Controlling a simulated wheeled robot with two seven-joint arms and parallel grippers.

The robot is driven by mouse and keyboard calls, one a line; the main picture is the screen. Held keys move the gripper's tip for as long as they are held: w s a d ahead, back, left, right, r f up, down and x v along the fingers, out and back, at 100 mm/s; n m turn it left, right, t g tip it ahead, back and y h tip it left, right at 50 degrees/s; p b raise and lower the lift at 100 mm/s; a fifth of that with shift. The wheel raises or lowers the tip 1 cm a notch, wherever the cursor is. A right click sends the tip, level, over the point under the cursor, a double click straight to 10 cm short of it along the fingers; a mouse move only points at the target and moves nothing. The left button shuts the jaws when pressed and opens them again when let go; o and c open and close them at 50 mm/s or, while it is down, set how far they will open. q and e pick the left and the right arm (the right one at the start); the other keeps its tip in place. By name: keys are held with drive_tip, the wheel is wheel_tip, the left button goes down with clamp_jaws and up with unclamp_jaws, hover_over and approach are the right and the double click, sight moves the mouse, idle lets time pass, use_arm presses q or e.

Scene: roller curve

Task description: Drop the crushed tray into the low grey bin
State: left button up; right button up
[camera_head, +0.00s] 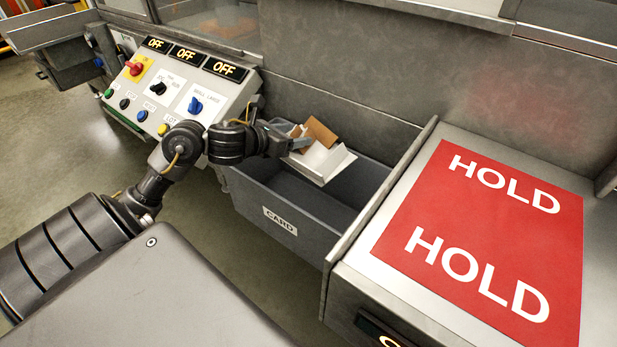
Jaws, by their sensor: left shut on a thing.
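The crushed tray (322,162) is a white, bent piece with a brown cardboard flap standing up from it. My left gripper (300,143) is shut on its upper left part. The tray is tilted and shows over the back left part of the low grey bin (290,237), which has a "CARD" label on its front. I cannot tell whether the tray's underside touches the bin. The visible bin floor looks empty. My right gripper is not in view.
A control panel (178,88) with knobs, buttons and "OFF" displays stands left of the bin. A steel bench with a red "HOLD" mat (485,235) is on the right. A grey metal wall (340,75) rises behind the bin.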

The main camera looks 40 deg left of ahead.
use_arm(q)
drive_tip(key=o, duration=1)
drive_tip(key=shift+o, duration=0.2)
drive_tip(key=shift+s, duration=0.1)
drive_tip(key=p+v, duration=0.3)
drive_tip(key=v, duration=0.7)
drive_tip(key=shift+s+r, duration=0.2)
drive_tip(key=shift+s, duration=0.05)
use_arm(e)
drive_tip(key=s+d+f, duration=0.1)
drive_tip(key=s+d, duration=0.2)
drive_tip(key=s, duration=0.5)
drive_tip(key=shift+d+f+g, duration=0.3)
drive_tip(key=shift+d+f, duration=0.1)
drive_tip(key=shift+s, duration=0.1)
